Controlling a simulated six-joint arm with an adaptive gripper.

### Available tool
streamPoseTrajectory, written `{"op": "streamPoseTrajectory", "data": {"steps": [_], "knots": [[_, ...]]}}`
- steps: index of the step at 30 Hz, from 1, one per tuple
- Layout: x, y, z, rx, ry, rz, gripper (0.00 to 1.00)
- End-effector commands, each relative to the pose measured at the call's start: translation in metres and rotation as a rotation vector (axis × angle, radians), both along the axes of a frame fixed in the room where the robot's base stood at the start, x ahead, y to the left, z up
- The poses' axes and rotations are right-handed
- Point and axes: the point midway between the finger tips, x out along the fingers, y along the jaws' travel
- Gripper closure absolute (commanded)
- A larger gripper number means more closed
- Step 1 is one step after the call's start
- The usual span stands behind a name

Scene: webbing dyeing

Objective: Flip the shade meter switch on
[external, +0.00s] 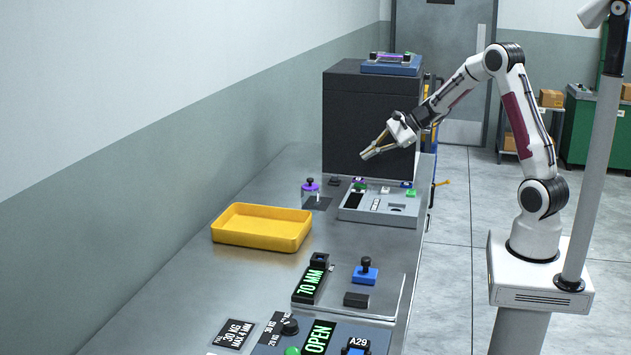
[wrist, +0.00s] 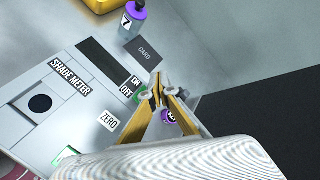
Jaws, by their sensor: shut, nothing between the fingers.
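The shade meter (wrist: 45,108) is a light grey panel in the wrist view, with a SHADE METER label, a dark round hole, a black display strip and a ZERO label. ON and OFF labels (wrist: 130,85) sit near its far edge, with a bit of green beside them. The switch itself is not clear; my fingers partly cover that area. In the external view the shade meter (external: 352,216) lies on the bench in front of the black cabinet. My gripper (external: 364,156) is shut and empty above the meter's far side. Its fingertips (wrist: 157,80) appear beside the ON/OFF labels.
A purple-capped bottle (external: 310,188) stands left of the meter, by a dark card (wrist: 144,51). A yellow tray (external: 258,243) is further left. The black cabinet (external: 368,125) rises close behind my gripper.

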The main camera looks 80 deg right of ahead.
Motion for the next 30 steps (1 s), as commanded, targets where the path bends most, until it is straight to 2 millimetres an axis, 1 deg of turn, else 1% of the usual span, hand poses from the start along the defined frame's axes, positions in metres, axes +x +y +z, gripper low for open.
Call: {"op": "streamPoseTrajectory", "data": {"steps": [3, 6, 19, 25, 30], "knots": [[0.005, -0.006, 0.006, 0.022, -0.017, -0.041, 1.00], [0.006, -0.008, 0.007, 0.036, -0.020, -0.062, 1.00], [0.006, -0.007, 0.006, 0.041, -0.017, -0.063, 1.00], [0.007, -0.007, 0.001, 0.042, -0.016, -0.063, 1.00], [0.008, -0.007, -0.010, 0.044, -0.015, -0.064, 1.00]]}}
